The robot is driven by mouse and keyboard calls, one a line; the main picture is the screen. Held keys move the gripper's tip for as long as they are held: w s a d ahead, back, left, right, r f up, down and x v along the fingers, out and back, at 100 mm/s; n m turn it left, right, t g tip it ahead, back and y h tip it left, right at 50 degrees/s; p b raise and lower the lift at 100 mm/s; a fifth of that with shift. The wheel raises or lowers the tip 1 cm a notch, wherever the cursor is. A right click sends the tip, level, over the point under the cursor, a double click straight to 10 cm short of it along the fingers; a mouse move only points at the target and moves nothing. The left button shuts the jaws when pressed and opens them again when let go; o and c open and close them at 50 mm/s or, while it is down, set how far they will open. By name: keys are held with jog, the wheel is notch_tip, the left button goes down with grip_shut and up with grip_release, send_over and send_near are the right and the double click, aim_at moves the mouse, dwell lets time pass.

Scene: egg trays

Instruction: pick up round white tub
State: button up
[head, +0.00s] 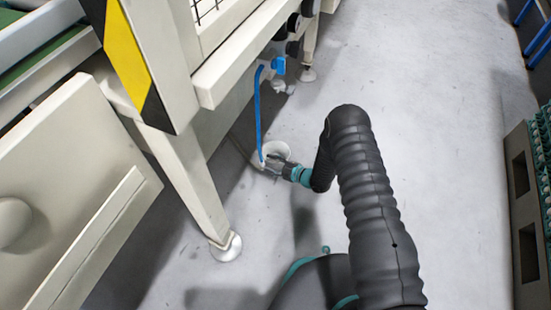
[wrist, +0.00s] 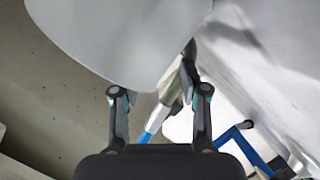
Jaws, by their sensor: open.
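The round white tub (head: 277,149) is low down beside the machine's underside in the head view, partly hidden by my gripper (head: 272,164). In the wrist view the tub (wrist: 125,38) is a large pale rounded shape filling the upper left and middle. My gripper (wrist: 160,93) is open there, its two fingers apart. The fingertips are at the tub's lower edge; I cannot tell whether they touch it. Nothing is held between them.
A cream machine frame (head: 182,175) with a leg and round foot (head: 226,248) stands left of my arm. A blue hose (head: 258,110) hangs close behind the gripper. Clear grey floor (head: 440,130) lies to the right, with stacked crates (head: 525,215) at the edge.

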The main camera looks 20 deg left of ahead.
grip_shut()
jog(key=shift+r, duration=0.1)
